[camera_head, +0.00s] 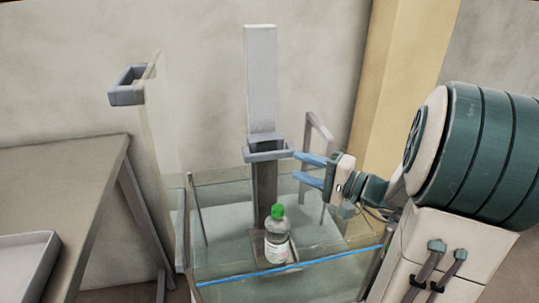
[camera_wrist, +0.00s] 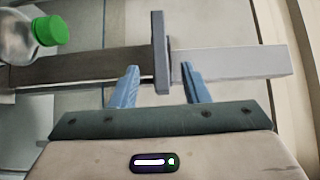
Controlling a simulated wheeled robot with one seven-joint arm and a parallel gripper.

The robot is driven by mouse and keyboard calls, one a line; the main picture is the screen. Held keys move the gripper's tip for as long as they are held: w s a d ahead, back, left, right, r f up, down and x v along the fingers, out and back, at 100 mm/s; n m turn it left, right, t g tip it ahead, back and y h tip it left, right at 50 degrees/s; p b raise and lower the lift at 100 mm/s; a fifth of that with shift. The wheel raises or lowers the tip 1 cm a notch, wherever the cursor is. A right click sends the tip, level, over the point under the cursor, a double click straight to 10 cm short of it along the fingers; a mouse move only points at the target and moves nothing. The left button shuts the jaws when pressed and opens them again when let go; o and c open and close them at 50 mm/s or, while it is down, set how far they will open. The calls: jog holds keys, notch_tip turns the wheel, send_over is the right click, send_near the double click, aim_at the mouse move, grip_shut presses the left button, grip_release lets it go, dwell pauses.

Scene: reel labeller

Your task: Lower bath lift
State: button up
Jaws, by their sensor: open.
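The bath lift has an upright white column (camera_head: 261,80) with a darker lower post and a grey handle (camera_head: 268,151) around it. A clear bottle with a green cap (camera_head: 277,240) stands upright on a small platform (camera_head: 262,262) in the glass bath (camera_head: 215,185). My gripper (camera_head: 305,168), with blue fingers, is open at the right of the post, its upper finger close to the handle. In the wrist view, the handle bar (camera_wrist: 161,52) lies between the two open fingers (camera_wrist: 157,88); contact cannot be told. The bottle (camera_wrist: 30,35) shows at that view's upper left.
A table (camera_head: 60,175) with a tray (camera_head: 25,262) stands at the left. A grey bracket (camera_head: 128,94) is mounted left of the column. A grey frame (camera_head: 318,138) stands behind the bath's right side. A blue line (camera_head: 310,262) crosses the bath's front.

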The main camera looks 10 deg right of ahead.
aim_at(273, 157)
jog(key=x, duration=0.9)
jog(key=shift+a, duration=0.1)
jog(key=shift+f+b, duration=0.15)
jog(key=shift+b, duration=0.15)
grip_shut()
